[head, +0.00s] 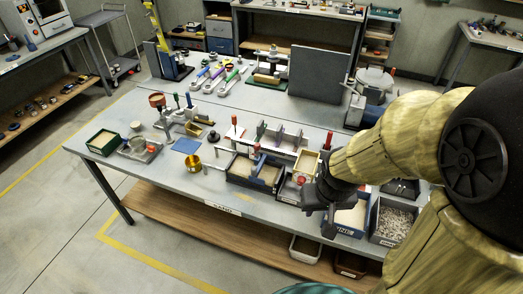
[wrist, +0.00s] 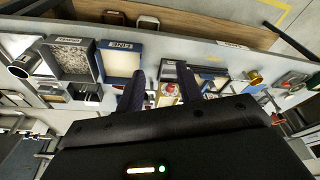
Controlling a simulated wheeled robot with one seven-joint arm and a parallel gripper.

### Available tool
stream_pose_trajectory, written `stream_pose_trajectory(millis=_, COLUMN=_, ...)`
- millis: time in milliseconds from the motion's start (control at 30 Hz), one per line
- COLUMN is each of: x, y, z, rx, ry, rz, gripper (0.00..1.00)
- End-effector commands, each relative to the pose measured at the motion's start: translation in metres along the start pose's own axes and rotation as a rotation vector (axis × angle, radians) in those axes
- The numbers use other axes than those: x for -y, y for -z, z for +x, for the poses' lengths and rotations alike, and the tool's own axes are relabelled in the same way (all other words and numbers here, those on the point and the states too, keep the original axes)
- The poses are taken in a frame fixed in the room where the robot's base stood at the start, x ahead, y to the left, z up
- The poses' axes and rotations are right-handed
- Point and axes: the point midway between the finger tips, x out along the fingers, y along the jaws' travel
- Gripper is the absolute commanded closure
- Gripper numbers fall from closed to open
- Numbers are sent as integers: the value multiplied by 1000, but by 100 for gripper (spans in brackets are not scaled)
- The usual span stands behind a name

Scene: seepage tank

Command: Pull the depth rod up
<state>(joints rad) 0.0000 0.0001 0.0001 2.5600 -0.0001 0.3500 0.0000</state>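My gripper (head: 310,196) is over the front right part of the long grey workbench (head: 225,195), in front of a small cream box (head: 307,162). A red knob (head: 302,179) shows close beside the gripper. I cannot tell which of these thin upright parts is the depth rod; the gripper and arm hide some of this area.
A bin of grey gravel (head: 391,222) and a tray of pale sand (head: 352,214) stand at the bench's front right; the gravel bin also shows in the wrist view (wrist: 70,58). A brass cup (head: 194,163) stands left. A large dark panel (head: 318,75) stands behind. Bare bench lies at front left.

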Motion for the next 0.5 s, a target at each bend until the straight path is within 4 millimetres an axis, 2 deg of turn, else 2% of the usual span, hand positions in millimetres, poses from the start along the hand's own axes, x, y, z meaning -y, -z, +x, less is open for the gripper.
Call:
stream_pose_trajectory(millis=67, x=0, y=0, z=0, rx=0, ry=0, rz=0, gripper=64)
stream_pose_trajectory(millis=100, x=0, y=0, z=0, rx=0, ry=0, rz=0, gripper=56)
stream_pose_trajectory(millis=133, x=0, y=0, z=1, rx=-2, ry=1, rz=0, gripper=54)
stream_pose_trajectory(millis=267, x=6, y=7, z=16, rx=-33, ry=11, rz=6, gripper=54)
stream_pose_trajectory(millis=367, x=21, y=21, z=41, rx=-97, ry=27, rz=19, gripper=54)
stream_pose_trajectory(millis=500, x=43, y=52, z=90, rx=-244, ry=47, rz=56, gripper=54)
